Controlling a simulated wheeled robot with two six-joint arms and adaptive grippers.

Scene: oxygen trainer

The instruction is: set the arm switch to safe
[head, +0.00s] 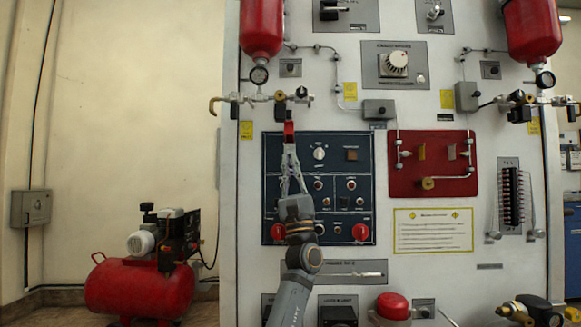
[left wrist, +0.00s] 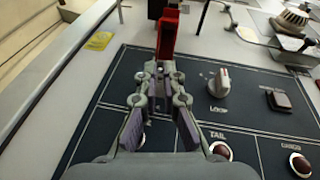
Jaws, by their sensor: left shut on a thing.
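A red upright piece (head: 289,131) stands at the top left of the dark blue control panel (head: 337,170). It looks like a switch lever or guard, and I cannot read a label for it. My left gripper (head: 289,146) reaches up from below, with its fingertips closed on the lower end of this red piece. In the left wrist view the red piece (left wrist: 168,34) rises beyond the fingertips (left wrist: 165,68). The fingers and the arm cover the left part of the panel and the base of the red piece. My right gripper is not in view.
A white knob (head: 319,153) and an amber button (head: 352,155) sit to the right on the panel. Red knobs (head: 361,232) are along its bottom. A red cylinder (head: 262,28) with a gauge (head: 259,75) and piping hangs above. A red compressor (head: 140,288) stands at left.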

